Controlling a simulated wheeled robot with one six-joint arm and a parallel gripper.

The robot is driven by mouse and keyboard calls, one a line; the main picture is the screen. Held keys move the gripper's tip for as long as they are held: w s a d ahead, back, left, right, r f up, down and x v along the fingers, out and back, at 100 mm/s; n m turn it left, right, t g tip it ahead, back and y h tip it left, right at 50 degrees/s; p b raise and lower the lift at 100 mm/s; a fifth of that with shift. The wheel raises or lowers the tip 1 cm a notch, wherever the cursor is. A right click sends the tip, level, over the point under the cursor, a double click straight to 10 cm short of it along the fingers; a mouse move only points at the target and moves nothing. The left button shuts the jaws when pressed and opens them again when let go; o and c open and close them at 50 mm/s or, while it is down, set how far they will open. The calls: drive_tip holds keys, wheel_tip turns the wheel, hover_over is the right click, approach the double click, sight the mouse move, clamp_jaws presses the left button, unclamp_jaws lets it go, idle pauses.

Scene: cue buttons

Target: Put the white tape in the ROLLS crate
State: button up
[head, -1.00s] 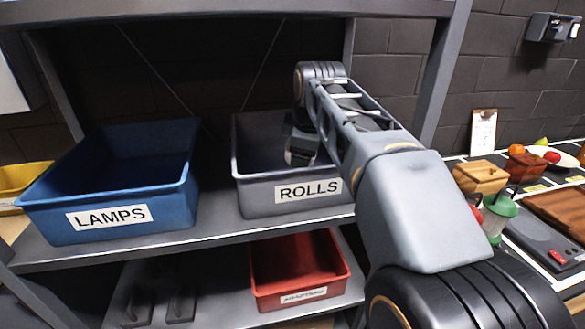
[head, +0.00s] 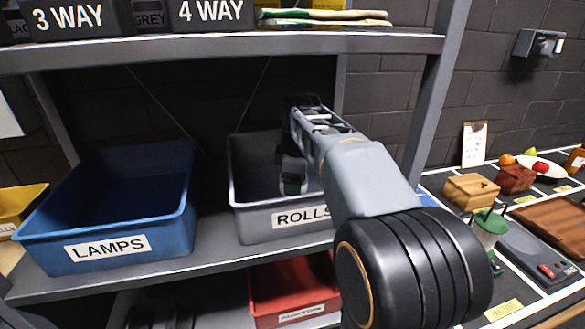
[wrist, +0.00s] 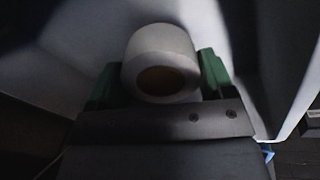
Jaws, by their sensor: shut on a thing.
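The white tape (wrist: 160,42) is a roll with a brownish core, held between the green fingers of my gripper (wrist: 160,78) in the wrist view. In the head view my gripper (head: 293,184) points down inside the grey ROLLS crate (head: 253,222), behind its front wall. The tape cannot be made out there; the gripper and crate wall hide it. Pale crate walls surround the tape in the wrist view. I cannot tell whether the tape touches the crate floor.
The blue LAMPS crate (head: 112,262) stands left on the same shelf. A red crate (head: 290,290) sits on the shelf below. The upper shelf (head: 300,43) is above my arm, with a post (head: 432,100) to the right. A counter with several objects lies at right.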

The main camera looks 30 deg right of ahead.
drive_tip(key=shift+w+f+g+p, duration=0.15)
drive_tip(key=shift+f+g+p, duration=0.05)
drive_tip(key=shift+f+g, duration=0.45)
drive_tip(key=shift+w+f+g+p, duration=0.15)
drive_tip(key=shift+f+g+p, duration=0.05)
drive_tip(key=shift+f+g, duration=0.4)
drive_tip(key=shift+f, duration=0.1)
drive_tip(key=shift+f+b, duration=0.3)
drive_tip(key=shift+f, duration=0.2)
drive_tip(key=o, duration=0.9)
drive_tip(key=shift+r, duration=0.1)
drive_tip(key=shift+r+p, duration=0.95)
drive_tip(key=shift+r, duration=3.35)
